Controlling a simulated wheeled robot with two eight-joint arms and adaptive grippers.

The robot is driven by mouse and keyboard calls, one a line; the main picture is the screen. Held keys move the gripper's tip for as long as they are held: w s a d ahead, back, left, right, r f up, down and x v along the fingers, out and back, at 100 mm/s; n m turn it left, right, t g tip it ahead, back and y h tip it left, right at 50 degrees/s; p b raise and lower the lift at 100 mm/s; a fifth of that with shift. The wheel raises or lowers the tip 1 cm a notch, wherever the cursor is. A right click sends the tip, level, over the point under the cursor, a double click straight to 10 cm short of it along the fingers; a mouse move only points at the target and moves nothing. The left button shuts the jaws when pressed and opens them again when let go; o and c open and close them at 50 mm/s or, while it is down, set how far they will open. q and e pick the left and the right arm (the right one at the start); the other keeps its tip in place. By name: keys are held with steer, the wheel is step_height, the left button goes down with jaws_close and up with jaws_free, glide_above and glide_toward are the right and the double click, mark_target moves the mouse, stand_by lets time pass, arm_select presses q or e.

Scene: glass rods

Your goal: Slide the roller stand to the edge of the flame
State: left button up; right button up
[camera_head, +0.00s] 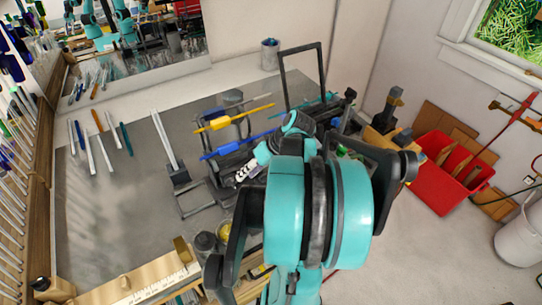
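A dark metal stand (181,182) on the grey bench, with a low frame and a pale double upright, looks like the roller stand, but I cannot be sure. A second dark frame (222,181) stands just right of it, beneath rods with yellow (226,122) and blue (228,149) sleeves. No flame can be made out; my arm covers part of the bench. My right gripper (246,171) seems to be at the black-and-white part beside the second frame. Its fingers are too small and covered to tell open from shut, or whether it touches anything. My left gripper is not in view.
Several rods (88,150) lie at the bench's left. A tall black frame (321,72) and a grey can (270,54) stand at the back. A wooden ruler block (140,284) is at the front. A red bin (451,173) is on the floor. A mirror (135,55) hangs behind.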

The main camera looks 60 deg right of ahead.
step_height(320, 180, down, 5)
steer(key=w, duration=0.2)
steer(key=s+d, duration=0.2)
steer(key=d, duration=0.2)
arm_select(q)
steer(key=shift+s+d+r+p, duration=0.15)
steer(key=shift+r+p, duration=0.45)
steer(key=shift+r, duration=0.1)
arm_select(e)
steer(key=v, duration=1.1)
steer(key=shift+w+a+r, duration=0.15)
steer(key=shift+w+r, duration=0.05)
steer(key=shift+w, duration=0.05)
